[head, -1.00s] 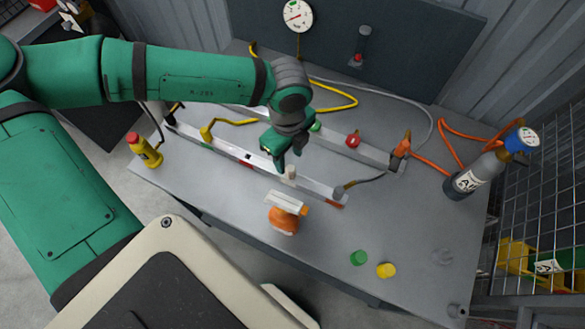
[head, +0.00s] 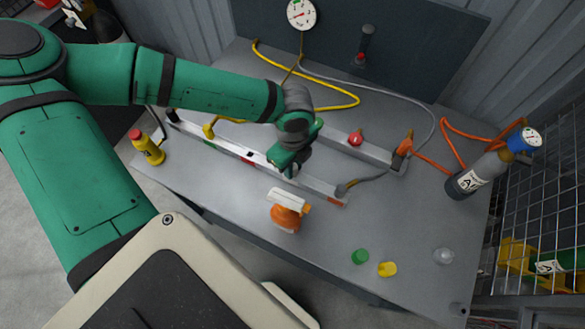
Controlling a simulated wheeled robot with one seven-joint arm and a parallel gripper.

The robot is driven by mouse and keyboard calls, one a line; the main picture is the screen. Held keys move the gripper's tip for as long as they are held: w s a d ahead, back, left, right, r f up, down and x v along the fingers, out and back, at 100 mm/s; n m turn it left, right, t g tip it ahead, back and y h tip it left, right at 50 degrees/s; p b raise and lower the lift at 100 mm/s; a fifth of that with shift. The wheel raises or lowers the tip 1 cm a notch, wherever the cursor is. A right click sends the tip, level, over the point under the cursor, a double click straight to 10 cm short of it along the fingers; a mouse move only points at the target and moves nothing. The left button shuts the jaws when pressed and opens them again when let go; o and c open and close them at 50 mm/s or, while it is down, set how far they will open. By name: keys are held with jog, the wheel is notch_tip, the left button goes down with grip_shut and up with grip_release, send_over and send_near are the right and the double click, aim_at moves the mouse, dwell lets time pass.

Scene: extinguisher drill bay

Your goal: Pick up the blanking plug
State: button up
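My gripper (head: 290,167) is over the front rail (head: 225,147) on the grey bench, near the rail's right part. Its fingers point down and are mostly covered by the green gripper body, so I cannot tell whether they are open or shut. No part is clearly marked as the blanking plug. A small pale upright piece stood on the rail by the fingertips earlier and is now hidden behind the gripper. A green cap (head: 360,257), a yellow cap (head: 387,269) and a pale grey round piece (head: 443,257) lie loose at the bench's front right, apart from the gripper.
A rear rail carries a red knob (head: 355,138). A yellow bottle (head: 147,148) stands left, a grey cylinder with blue top (head: 483,172) right. Yellow, grey and orange hoses cross the back.

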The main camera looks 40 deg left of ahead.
jog(key=shift+a, duration=0.1)
grip_shut()
jog(key=shift+w+r, duration=0.1)
jog(key=shift+r, duration=0.4)
notch_tip(320, 180, up, 8)
jog(key=shift+r, duration=0.5)
